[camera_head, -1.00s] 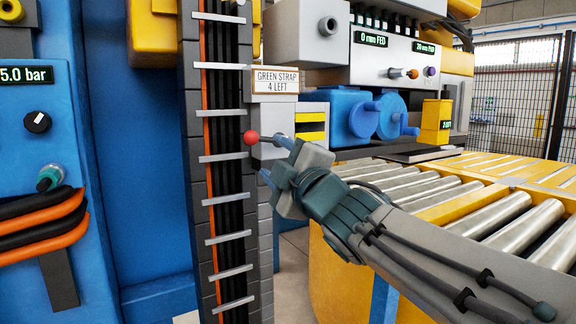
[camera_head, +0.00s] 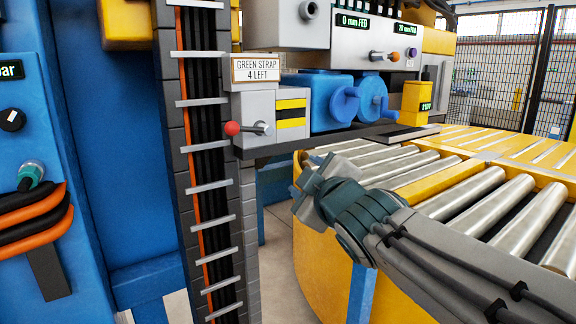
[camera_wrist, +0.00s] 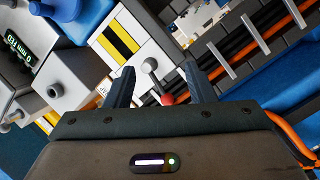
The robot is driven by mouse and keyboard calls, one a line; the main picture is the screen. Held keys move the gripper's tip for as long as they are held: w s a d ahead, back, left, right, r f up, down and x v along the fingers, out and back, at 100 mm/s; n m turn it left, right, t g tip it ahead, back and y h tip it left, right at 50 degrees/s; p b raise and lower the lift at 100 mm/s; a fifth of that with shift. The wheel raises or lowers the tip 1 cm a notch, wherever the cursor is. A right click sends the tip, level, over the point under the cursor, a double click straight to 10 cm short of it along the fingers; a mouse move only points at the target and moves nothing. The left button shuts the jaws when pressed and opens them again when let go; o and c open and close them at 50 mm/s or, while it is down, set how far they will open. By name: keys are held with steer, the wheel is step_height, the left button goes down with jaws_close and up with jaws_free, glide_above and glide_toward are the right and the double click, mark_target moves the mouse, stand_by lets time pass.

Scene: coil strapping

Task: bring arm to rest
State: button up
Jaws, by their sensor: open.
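My gripper (camera_wrist: 162,88) is open and empty in the wrist view, its two dark fingers apart. Past the fingers, a red-knobbed lever (camera_wrist: 167,98) shows between them in the picture, and nothing is gripped. In the head view my gripper (camera_head: 312,182) hangs in front of the roller conveyor, to the right of and below the red-knobbed lever (camera_head: 233,128). A clear gap lies between them. The fingers are partly hidden there by the wrist. My arm reaches in from the lower right.
A grey box with a yellow and black striped panel (camera_head: 291,114) carries the lever. A sign (camera_head: 256,69) reads "GREEN STRAP 4 LEFT". A blue crank unit (camera_head: 333,100) stands to its right. The roller conveyor (camera_head: 455,205) lies beside my arm. A cable channel (camera_head: 205,150) rises at the left.

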steer(key=s+d+f+m+g+h+p, duration=0.5)
steer(key=s+d+f+m+g+p, duration=0.1)
steer(key=d+m+p, duration=0.35)
steer(key=s+d+f+m+g+p, duration=0.1)
steer(key=s+f+m+g+p, duration=0.1)
steer(key=s, duration=0.4)
steer(key=s+d+f+m+g+p, duration=0.1)
steer(key=s+f+m+g+p, duration=0.1)
steer(key=s+g, duration=0.3)
steer(key=shift+s+d+f+m+p, duration=0.2)
steer(key=shift+s+d+m+p, duration=0.25)
steer(key=shift+s+p, duration=0.5)
steer(key=c, duration=0.3)
steer(key=shift+a, duration=0.15)
